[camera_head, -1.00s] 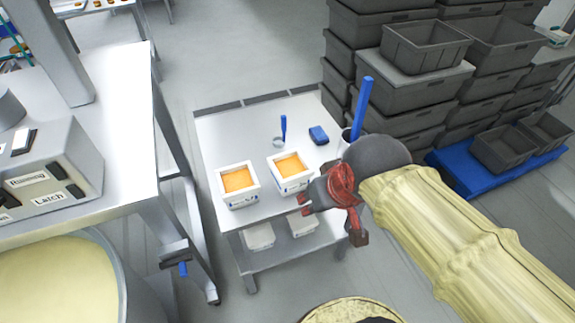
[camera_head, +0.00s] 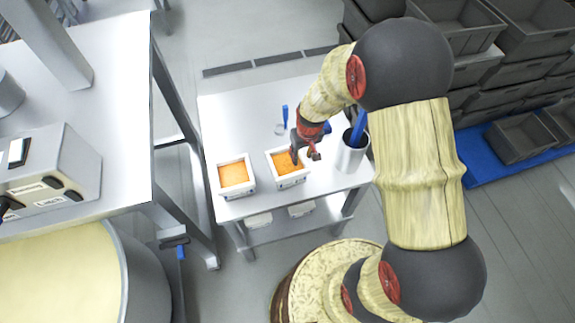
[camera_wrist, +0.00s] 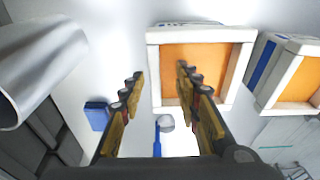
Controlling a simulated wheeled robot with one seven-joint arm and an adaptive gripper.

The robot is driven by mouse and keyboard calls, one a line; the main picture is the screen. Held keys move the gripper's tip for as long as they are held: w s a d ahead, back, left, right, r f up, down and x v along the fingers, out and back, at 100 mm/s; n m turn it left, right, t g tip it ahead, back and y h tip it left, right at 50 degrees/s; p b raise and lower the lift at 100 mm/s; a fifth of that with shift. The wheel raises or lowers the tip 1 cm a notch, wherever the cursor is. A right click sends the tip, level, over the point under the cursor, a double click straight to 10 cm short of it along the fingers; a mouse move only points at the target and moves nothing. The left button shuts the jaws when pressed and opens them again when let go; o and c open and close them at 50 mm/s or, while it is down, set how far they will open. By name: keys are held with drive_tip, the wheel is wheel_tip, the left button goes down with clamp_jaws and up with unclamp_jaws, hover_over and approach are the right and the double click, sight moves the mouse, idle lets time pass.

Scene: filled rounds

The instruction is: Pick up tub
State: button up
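Two square white tubs with orange filling stand on the metal table: one tub (camera_head: 236,190) at the left, the other (camera_head: 292,180) to its right. My gripper (camera_head: 305,156) points down over the right edge of the right-hand tub. In the wrist view my gripper (camera_wrist: 160,73) is open and empty. Its fingers appear on either side of one wall of the near tub (camera_wrist: 231,92), one over the orange filling and one outside. I cannot tell whether they touch it. The other tub (camera_wrist: 262,92) is at the right edge of the wrist view.
The metal table (camera_head: 230,115) also carries a steel canister (camera_head: 349,160) close to my gripper and a small blue-handled tool (camera_head: 285,112). A blue object (camera_wrist: 97,116) shows in the wrist view. More white tubs sit on the lower shelf. Grey crates (camera_head: 520,138) stand at right.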

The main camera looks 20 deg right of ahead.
sight(302, 162)
drive_tip(key=f, duration=0.4)
drive_tip(key=f+b, duration=0.1)
drive_tip(key=f, duration=0.1)
drive_tip(key=shift+w+d, duration=0.35)
drive_tip(key=shift+d, duration=0.05)
drive_tip(key=shift+w+f, duration=0.15)
drive_tip(key=shift+f, duration=0.1)
drive_tip(key=shift+c, duration=0.8)
clamp_jaws()
drive_tip(key=shift+r, duration=0.1)
